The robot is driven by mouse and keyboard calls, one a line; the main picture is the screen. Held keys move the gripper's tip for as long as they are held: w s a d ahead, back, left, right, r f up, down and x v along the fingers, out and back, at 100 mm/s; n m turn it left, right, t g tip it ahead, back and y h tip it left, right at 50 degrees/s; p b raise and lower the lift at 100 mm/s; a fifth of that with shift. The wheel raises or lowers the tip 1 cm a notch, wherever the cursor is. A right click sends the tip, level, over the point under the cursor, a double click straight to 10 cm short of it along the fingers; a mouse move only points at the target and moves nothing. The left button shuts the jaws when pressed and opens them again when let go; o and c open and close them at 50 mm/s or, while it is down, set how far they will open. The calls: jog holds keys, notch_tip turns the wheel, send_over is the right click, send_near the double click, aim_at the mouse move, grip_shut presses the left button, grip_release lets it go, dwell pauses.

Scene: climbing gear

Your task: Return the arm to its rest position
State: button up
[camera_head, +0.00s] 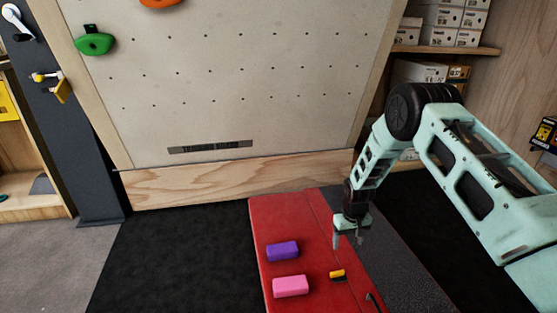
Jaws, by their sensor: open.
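My arm (465,175) comes in from the right side of the view and bends at a dark elbow joint, with its lower part reaching down and left. My gripper (348,238) points down over the right part of the red mat (280,215). Its fingers are apart and nothing shows between them. Whether the tips touch the mat is hard to tell.
A purple block (283,251), a pink block (291,286) and a small yellow and black item (338,275) lie on the mat near my gripper. A climbing wall (225,80) stands behind. Shelves with boxes (440,37) are at the back right. Dark flooring (170,255) at left is clear.

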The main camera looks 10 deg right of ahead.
jog(key=s+a+r+n, duration=0.1)
jog(key=s+a+r, duration=0.3)
jog(key=a+r, duration=0.35)
jog(key=s+a+r+n+y, duration=0.1)
jog(key=s+a+r+n, duration=0.1)
jog(key=s+a+r, duration=0.55)
jog(key=s+a+r+n, duration=0.1)
jog(key=s+a+r, duration=0.1)
jog(key=a+r, duration=0.55)
jog(key=s+r+n, duration=0.2)
jog(key=s+r, duration=0.4)
jog(key=s, duration=0.6)
jog(key=s+r+n, duration=0.2)
jog(key=s+r, duration=0.3)
jog(key=s, duration=0.7)
notch_tip(320, 180, up, 36)
jog(key=p, duration=3.5)
jog(key=shift+w+f+p, duration=0.2)
jog(key=shift+w+p, duration=0.1)
jog(key=shift+w, duration=0.05)
jog(key=shift+d, duration=0.1)
